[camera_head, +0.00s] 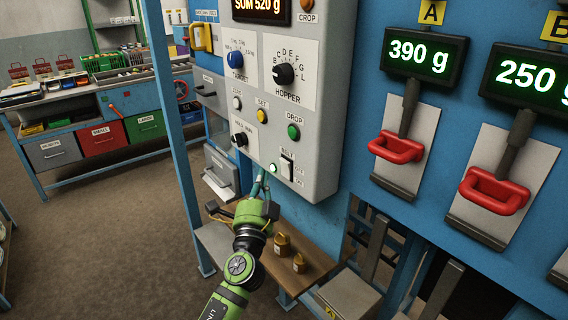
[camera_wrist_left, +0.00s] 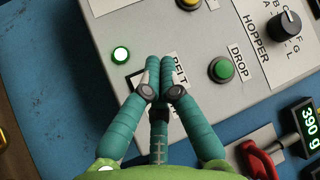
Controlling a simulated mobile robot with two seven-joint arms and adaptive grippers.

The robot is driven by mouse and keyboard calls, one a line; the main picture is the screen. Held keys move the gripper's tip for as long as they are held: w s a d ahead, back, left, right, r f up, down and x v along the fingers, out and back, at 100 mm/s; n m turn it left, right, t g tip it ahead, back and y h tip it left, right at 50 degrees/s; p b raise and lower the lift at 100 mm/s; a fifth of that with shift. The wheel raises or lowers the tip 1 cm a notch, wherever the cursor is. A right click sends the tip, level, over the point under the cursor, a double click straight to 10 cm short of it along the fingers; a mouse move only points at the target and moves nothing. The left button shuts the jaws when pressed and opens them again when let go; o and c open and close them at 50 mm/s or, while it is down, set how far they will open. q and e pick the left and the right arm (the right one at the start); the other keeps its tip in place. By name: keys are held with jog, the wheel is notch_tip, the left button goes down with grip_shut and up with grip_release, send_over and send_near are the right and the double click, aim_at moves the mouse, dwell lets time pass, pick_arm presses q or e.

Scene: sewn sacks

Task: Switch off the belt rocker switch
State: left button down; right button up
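The belt rocker switch (camera_head: 287,168) is a pale rocker in a dark frame, low on the grey control panel (camera_head: 322,140), beside the labels BELT, OFF and ON. A lit, greenish-white lamp (camera_head: 273,168) is just left of it; the lamp also glows in the left wrist view (camera_wrist_left: 120,55). My left gripper (camera_head: 263,181) is just below and left of the switch in the head view. In the left wrist view its teal fingertips (camera_wrist_left: 160,65) are together, with nothing visible between them, and cover most of the switch. Whether they touch it I cannot tell. My right gripper is not in view.
The green DROP button (camera_head: 294,132), yellow SET button (camera_head: 262,116) and HOPPER knob (camera_head: 284,74) sit above the switch. Red handles (camera_head: 397,147) stick out at right. Small brass weights (camera_head: 282,245) stand on a wooden shelf below. Open floor (camera_head: 110,240) lies left.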

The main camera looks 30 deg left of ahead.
aim_at(279, 159)
pick_arm(q)
jog(key=shift+w+d+r+b, duration=0.1)
jog(key=shift+w+d+b, duration=0.2)
jog(key=shift+w, duration=0.5)
jog(key=shift+w+d+r+b, duration=0.1)
jog(key=shift+w+d, duration=0.25)
jog(key=shift+w, duration=0.4)
jog(key=shift+w, duration=0.1)
jog(key=shift+w+d, duration=0.2)
jog(key=shift+w, duration=0.05)
jog(key=shift+w+d+r, duration=0.1)
jog(key=shift+w, duration=0.2)
dwell(1.0)
jog(key=shift+s, duration=0.15)
jog(key=shift+s+a, duration=0.35)
jog(key=shift+s, duration=0.25)
